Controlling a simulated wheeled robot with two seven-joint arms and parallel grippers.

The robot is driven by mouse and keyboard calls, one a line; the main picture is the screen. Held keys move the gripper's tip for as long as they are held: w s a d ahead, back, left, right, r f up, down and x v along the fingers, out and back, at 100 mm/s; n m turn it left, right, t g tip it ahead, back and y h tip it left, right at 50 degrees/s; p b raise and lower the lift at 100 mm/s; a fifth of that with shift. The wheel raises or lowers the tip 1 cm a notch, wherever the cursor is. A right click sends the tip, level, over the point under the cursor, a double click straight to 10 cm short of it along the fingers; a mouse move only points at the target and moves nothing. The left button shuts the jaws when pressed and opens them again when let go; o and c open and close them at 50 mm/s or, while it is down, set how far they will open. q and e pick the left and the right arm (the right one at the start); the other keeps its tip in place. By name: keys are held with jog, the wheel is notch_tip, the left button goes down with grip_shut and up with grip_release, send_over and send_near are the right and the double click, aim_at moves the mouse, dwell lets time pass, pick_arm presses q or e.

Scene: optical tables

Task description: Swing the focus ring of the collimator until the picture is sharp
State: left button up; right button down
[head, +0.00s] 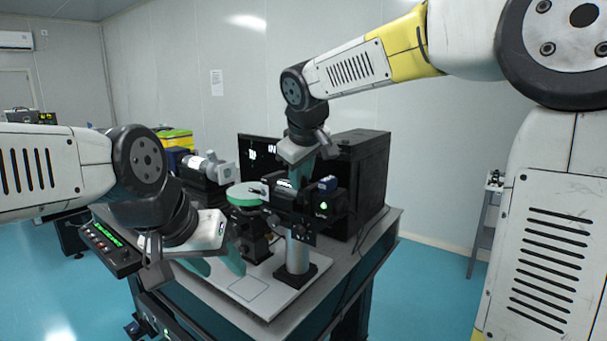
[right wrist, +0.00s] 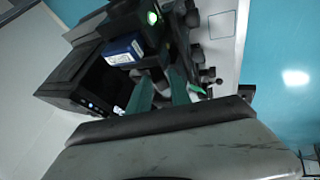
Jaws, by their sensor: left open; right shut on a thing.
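The collimator (head: 325,205) is a black body with a lit green light, on a silver post above a white base plate; it also shows in the right wrist view (right wrist: 125,22). My right gripper (head: 297,178) reaches down onto it from above. Its teal fingers (right wrist: 161,82) are shut on the focus ring, which is mostly hidden between them. The monitor (head: 256,152) behind shows small white shapes, partly covered, and I cannot tell how sharp they are. My left gripper (head: 217,267) is open and empty, in front and left of the collimator, over the table's near side.
A black computer case (head: 362,175) stands behind the collimator. A green-rimmed disc (head: 245,194) and a grey instrument (head: 208,168) are to its left. A black control box with green lights (head: 108,246) is beside my left arm. The white plate (head: 248,288) is bare at front.

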jog(key=c, duration=1.2)
grip_release()
jog(key=v, duration=0.7)
jog(key=shift+s+r, duration=0.2)
jog(key=shift+r, duration=0.15)
jog(key=s+d+f+m, duration=0.4)
jog(key=s+d+f, duration=0.3)
jog(key=s, duration=0.2)
jog(key=s+d+f+m+y, duration=0.1)
jog(key=s+d+f+m, duration=0.3)
jog(key=s+d+f, duration=0.3)
jog(key=s, duration=0.3)
jog(key=shift+d+f+m+g, duration=0.2)
jog(key=shift+d+m+g, duration=0.1)
jog(key=shift+d+m, duration=0.1)
